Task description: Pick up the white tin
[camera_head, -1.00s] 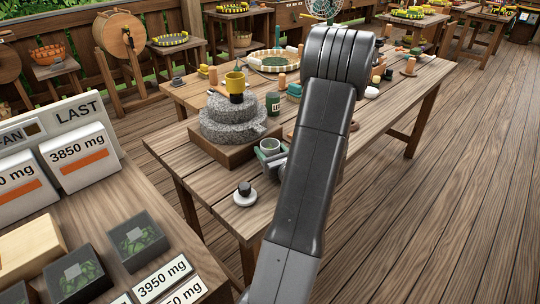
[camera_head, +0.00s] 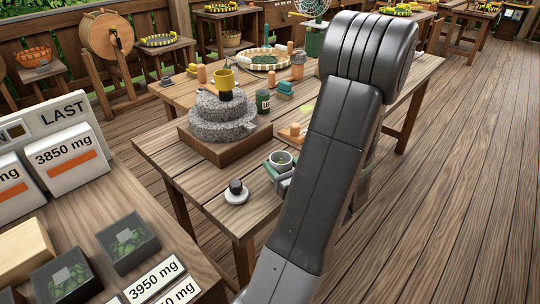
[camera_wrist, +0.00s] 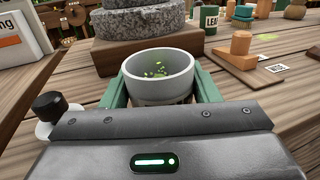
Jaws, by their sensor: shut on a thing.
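The white tin (camera_wrist: 158,92), a round pale cup with loose green bits inside, sits between the two green fingers of my gripper (camera_wrist: 160,84) in the wrist view. The fingers press on its left and right sides and it stands upright. In the head view the tin (camera_head: 281,166) shows near the front of the wooden table, left of my dark arm, with a green finger of my gripper beside it. Its underside is hidden, so I cannot tell whether it is clear of the tabletop.
A stone mill (camera_head: 222,122) on a wooden block stands behind the tin. A black-knobbed white piece (camera_head: 236,192) lies to its left. A green labelled can (camera_head: 263,102) stands behind. A bench (camera_head: 190,262) with dark boxes is at front left. Floor at right is clear.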

